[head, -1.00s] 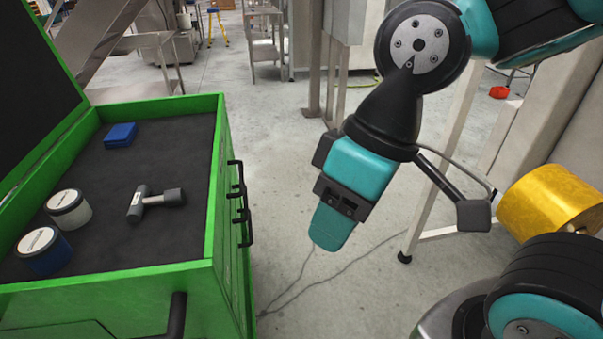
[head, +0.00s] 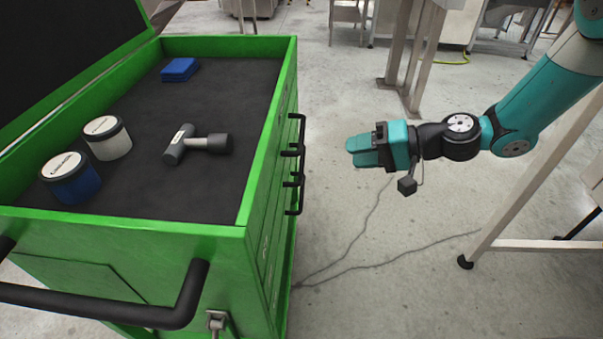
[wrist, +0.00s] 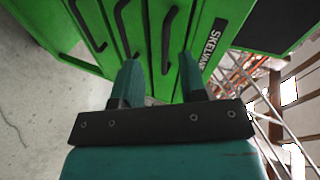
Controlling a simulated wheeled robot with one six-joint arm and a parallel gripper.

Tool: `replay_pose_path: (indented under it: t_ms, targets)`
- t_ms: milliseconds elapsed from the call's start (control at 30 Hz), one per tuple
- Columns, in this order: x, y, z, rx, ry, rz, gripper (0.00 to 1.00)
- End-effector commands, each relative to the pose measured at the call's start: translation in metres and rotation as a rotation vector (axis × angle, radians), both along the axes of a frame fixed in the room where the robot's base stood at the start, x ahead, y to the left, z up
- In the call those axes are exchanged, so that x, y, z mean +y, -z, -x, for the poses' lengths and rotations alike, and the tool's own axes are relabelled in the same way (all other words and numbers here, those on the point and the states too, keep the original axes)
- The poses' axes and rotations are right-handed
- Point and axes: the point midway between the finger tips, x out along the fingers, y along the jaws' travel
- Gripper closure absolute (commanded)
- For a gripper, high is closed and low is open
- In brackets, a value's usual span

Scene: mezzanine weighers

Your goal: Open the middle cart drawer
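The green cart (head: 150,232) stands at the left with its drawer front facing right, towards my gripper. Several black bar handles (head: 300,150) are stacked on that front, and the drawers look shut. In the wrist view the front is turned sideways, with handles at the upper left (wrist: 122,28) and one nearer the lettering (wrist: 168,40). I cannot tell surely which handle is the middle drawer's. My gripper (head: 350,151) points left at the front, clear of the handles. Its two fingers, also in the wrist view (wrist: 160,74), are apart with nothing between them.
On the cart top lie a mallet (head: 200,143), two lidded jars (head: 107,140) (head: 72,180) and a blue block (head: 180,69). A black push handle (head: 150,314) juts from the near end. The floor (head: 350,240) between cart and arm is clear apart from thin cracks.

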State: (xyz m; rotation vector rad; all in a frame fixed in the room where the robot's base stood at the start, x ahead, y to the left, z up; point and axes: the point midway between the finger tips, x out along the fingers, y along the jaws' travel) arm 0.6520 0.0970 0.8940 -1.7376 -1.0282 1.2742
Motion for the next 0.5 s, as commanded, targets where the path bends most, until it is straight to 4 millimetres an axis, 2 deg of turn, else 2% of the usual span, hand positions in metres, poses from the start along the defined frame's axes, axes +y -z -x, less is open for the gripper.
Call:
replay_pose_path:
  t_ms: [33,100,200,367,500]
  targets:
    - [-0.007,0.032,-0.011,0.030,0.057,-0.053,0.61]
    - [-0.016,0.056,-0.023,0.054,0.130,-0.119,0.61]
    - [-0.026,0.082,-0.035,0.079,0.211,-0.187,0.61]
    - [-0.033,0.101,-0.042,0.099,0.275,-0.238,0.61]
    - [-0.023,0.105,-0.048,0.099,0.280,-0.242,0.61]
